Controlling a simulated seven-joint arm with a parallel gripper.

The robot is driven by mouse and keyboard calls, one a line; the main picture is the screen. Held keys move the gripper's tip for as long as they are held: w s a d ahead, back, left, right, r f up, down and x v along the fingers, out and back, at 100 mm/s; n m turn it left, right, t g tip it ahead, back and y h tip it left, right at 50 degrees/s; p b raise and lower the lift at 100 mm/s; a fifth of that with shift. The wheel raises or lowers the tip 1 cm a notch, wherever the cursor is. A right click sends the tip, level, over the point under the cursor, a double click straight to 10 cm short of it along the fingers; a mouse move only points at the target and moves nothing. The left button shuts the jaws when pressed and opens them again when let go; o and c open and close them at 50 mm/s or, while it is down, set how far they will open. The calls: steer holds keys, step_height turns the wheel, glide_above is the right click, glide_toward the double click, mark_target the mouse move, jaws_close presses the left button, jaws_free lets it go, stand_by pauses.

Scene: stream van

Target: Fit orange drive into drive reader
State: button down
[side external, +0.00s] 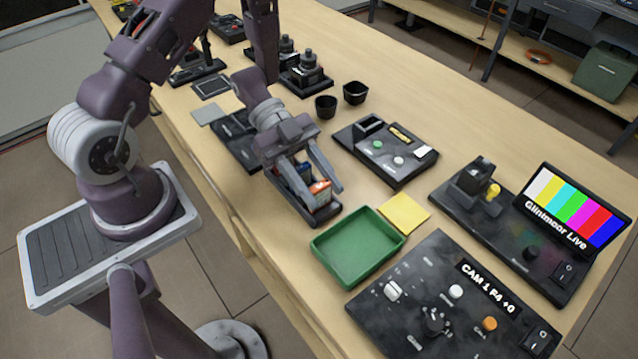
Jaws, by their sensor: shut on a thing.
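My gripper (314,180) is low over a dark tray (323,216) near the front edge of the table. Its fingers are on either side of an orange and white drive (320,189), and it is shut on this drive. A blue item (306,169) shows just behind the drive, partly hidden by the gripper. The drive's lower part is hidden, so I cannot tell whether it is clear of the tray. Two units have raised dark housings: a flat panel (397,176) behind and right of my gripper, and a console (515,244) farther right. I cannot tell which is the drive reader.
A green tray (335,238) and a yellow pad (404,212) lie right of my gripper. A large control panel (400,328) fills the near right. Two black cups (326,106) (355,92) stand behind. A colour-bar screen (572,212) rises at the right.

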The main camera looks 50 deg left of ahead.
mark_target(298, 169)
steer(key=shift+f, duration=0.1)
steer(key=c, duration=0.9)
jaws_free()
steer(key=shift+o, duration=0.2)
steer(key=v, duration=0.6)
steer(key=shift+s+r, duration=0.2)
steer(key=shift+r, duration=0.2)
steer(key=shift+o, duration=0.5)
steer(key=shift+a+r, duration=0.2)
steer(key=shift+a, duration=0.15)
